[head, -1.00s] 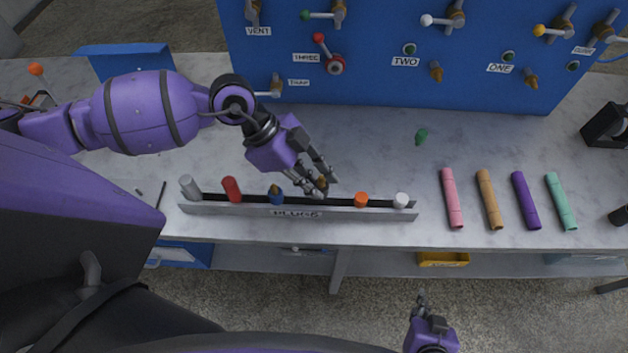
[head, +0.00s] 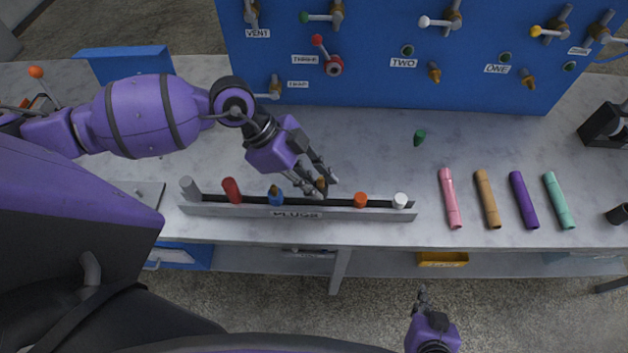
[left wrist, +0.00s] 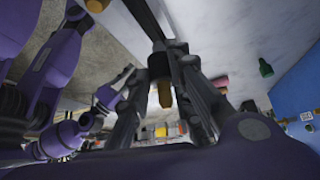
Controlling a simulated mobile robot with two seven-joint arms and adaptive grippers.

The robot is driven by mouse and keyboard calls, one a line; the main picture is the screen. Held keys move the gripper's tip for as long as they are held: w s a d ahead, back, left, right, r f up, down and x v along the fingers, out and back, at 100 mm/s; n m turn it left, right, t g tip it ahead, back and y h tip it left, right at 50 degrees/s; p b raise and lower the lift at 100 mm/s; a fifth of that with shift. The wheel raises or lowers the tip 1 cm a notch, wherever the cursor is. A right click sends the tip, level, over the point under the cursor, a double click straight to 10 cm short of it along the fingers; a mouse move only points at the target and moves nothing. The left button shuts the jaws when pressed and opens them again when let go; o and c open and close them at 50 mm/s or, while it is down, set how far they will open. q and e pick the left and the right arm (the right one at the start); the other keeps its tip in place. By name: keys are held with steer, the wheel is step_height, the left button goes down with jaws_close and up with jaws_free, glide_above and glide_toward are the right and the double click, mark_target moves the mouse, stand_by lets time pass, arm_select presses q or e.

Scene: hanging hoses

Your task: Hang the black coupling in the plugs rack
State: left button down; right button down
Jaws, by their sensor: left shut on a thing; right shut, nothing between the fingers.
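The black coupling shows in the left wrist view as a dark body with a brass-coloured end (left wrist: 164,94). My left gripper (left wrist: 165,72) is shut on it. In the head view the left gripper (head: 319,187) is over the plugs rack (head: 240,210), at a place between the blue and orange plugs. The coupling's brass end (head: 321,183) shows between the fingers there; its lower part is hidden, so I cannot tell how deep it sits. My right gripper (head: 422,294) is shut and empty, low in the view, in front of the bench.
The rack also holds grey (head: 190,187), red (head: 232,190), blue (head: 276,196), orange (head: 360,200) and white (head: 400,200) plugs. Pink (head: 450,198), tan, purple and teal tubes lie to the right. A blue valve panel (head: 380,60) stands behind. A green plug (head: 419,137) is on the bench.

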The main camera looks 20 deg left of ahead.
arm_select(q)
steer(key=shift+f, duration=1.8)
steer(key=c, duration=1.5)
jaws_free()
steer(key=shift+a, duration=0.1)
steer(key=v, duration=1.2)
steer(key=shift+w, duration=0.1)
